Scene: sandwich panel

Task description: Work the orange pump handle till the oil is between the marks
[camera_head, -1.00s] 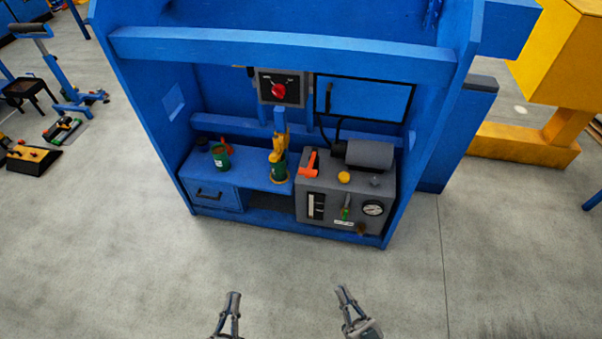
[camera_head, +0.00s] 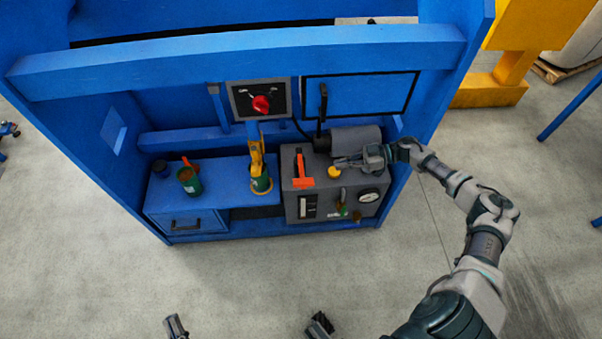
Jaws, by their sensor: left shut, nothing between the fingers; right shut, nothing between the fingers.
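The orange pump handle (camera_head: 303,183) stands on top of the grey pump unit (camera_head: 290,209), towards its left side. My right gripper (camera_head: 340,163) is shut and empty above the unit's top. It points left, close to the yellow cap (camera_head: 334,172) and a short gap to the right of the handle. My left gripper (camera_head: 173,322) is low at the bottom edge, shut, mostly cut off and far from the unit.
A round dial (camera_head: 369,196) and a green-handled valve (camera_head: 342,197) are on the unit's front. A grey cylinder (camera_head: 354,138) lies behind. Left are a yellow lever device (camera_head: 257,160) and a green can (camera_head: 190,181). A blue beam (camera_head: 240,60) spans above.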

